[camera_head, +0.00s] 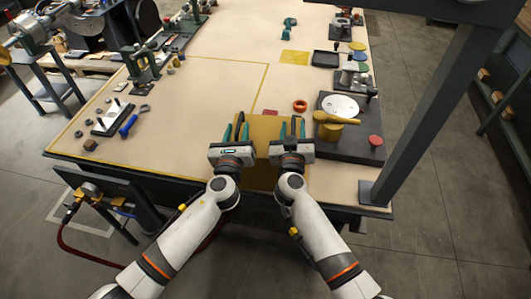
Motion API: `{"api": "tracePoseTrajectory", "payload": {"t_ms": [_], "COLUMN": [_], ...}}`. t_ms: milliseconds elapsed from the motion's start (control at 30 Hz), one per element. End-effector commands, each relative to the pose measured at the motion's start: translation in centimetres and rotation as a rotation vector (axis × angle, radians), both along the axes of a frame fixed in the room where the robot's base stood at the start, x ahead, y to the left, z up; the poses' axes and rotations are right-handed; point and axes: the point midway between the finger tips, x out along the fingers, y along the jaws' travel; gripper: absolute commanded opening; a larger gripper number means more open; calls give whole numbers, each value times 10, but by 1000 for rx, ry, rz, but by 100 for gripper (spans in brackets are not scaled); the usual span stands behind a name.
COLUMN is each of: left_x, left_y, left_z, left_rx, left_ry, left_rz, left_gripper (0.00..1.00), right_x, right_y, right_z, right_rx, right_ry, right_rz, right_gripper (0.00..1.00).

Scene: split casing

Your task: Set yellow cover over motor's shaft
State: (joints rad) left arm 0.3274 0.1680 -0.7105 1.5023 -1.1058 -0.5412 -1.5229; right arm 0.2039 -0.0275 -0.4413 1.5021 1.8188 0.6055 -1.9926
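A large ochre-yellow box-like piece (264,131), which looks like the yellow cover, stands at the front edge of the table between my two grippers. Its front face reaches down below the tabletop level. My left gripper (237,131) is at its left side, with the fingers pointing away from me and spread apart. My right gripper (293,128) is at its right side, also with the fingers spread. I cannot tell whether the fingers touch the box. I cannot make out the motor or its shaft; the box hides what lies behind and under it.
At right, a dark base (352,145) carries a white disc (341,106), a yellow mallet-like piece (335,118) and a red button (375,141). An orange ring (300,106) lies behind my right gripper. A grey post (430,110) stands at right.

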Motion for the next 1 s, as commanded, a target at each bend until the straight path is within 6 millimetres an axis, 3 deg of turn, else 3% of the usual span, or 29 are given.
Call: {"api": "tracePoseTrajectory", "payload": {"t_ms": [367,600,1000], "left_x": [6,5,5], "left_y": [-1,-1,-1], "left_z": [0,0,0], "left_rx": [0,0,-2], "left_ry": [0,0,1], "left_rz": [0,0,0], "left_gripper": [37,1,0], "right_x": [6,5,5], "right_y": [-1,-1,0], "right_z": [0,0,0], "right_rx": [1,1,0], "right_ry": [0,0,0], "right_rz": [1,1,2], "right_gripper": [37,1,0]}}
